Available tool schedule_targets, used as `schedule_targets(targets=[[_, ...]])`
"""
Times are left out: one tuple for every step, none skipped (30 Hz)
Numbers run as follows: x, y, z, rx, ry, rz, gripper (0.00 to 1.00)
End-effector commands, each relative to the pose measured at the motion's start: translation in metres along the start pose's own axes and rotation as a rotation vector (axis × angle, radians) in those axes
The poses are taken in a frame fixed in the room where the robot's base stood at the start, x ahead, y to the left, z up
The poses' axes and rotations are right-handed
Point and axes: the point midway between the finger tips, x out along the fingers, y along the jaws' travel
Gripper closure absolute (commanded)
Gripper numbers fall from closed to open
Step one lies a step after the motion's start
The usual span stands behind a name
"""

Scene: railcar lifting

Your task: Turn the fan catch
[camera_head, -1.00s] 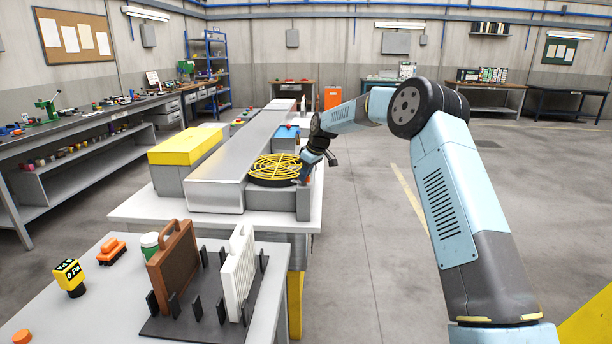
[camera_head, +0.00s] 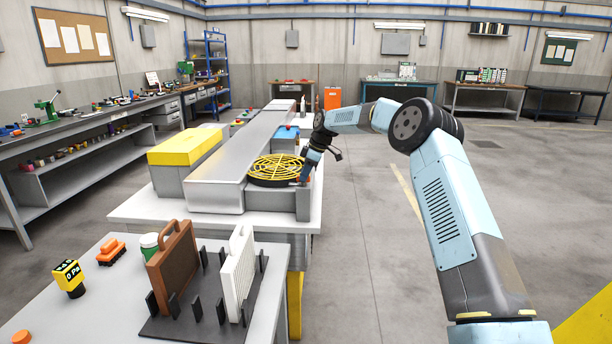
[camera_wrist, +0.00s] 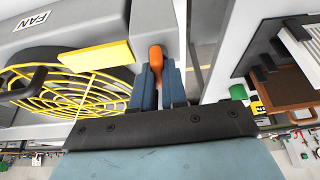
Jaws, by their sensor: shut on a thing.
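The fan catch (camera_wrist: 156,58) is an orange lever beside the yellow fan guard in the wrist view. My gripper (camera_wrist: 158,82) is shut on it, with one blue-grey finger on each side. In the head view my gripper (camera_head: 304,174) points down at the right edge of the fan unit and mostly hides the catch. The fan guard (camera_head: 275,167) is a round yellow grille on the grey housing. It also shows in the wrist view (camera_wrist: 75,95), with a yellow tab (camera_wrist: 97,56) near the catch and a plate marked FAN (camera_wrist: 32,20).
The long grey housing (camera_head: 215,190) lies on a pale bench, with a yellow-topped box (camera_head: 185,148) to its left. On the near table a rack (camera_head: 175,325) holds a brown panel (camera_head: 172,260) and a white panel (camera_head: 238,270). The floor to the right is open.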

Motion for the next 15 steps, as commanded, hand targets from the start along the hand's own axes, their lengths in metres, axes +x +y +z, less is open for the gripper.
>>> schedule_targets(targets=[[0.0058,-0.0014,0.0045,0.0,-0.007,-0.01,1.0],[0.0059,-0.0014,0.0046,0.0,-0.007,-0.011,1.0],[0.006,-0.0014,0.0047,0.0,-0.007,-0.011,1.0],[0.006,-0.0015,0.0048,0.0,-0.008,-0.011,1.0],[0.0061,-0.0015,0.0048,0.0,-0.008,-0.011,1.0],[0.0061,-0.0015,0.005,0.001,-0.008,-0.011,1.0],[0.0062,-0.0015,0.005,0.001,-0.008,-0.011,1.0],[0.0063,-0.0015,0.0051,0.001,-0.008,-0.011,1.0],[0.0063,-0.0015,0.0052,0.001,-0.008,-0.011,1.0],[0.0064,-0.0016,0.0052,0.001,-0.008,-0.011,0.86],[0.0064,-0.0015,0.0053,0.001,-0.008,-0.011,0.83],[0.0064,-0.0015,0.0053,0.001,-0.008,-0.011,0.8],[0.0063,-0.0014,0.0052,0.001,-0.008,-0.011,0.77],[0.006,-0.0013,0.0049,0.001,-0.008,-0.01,0.74],[0.0053,-0.0011,0.0045,0.001,-0.007,-0.009,0.7]])
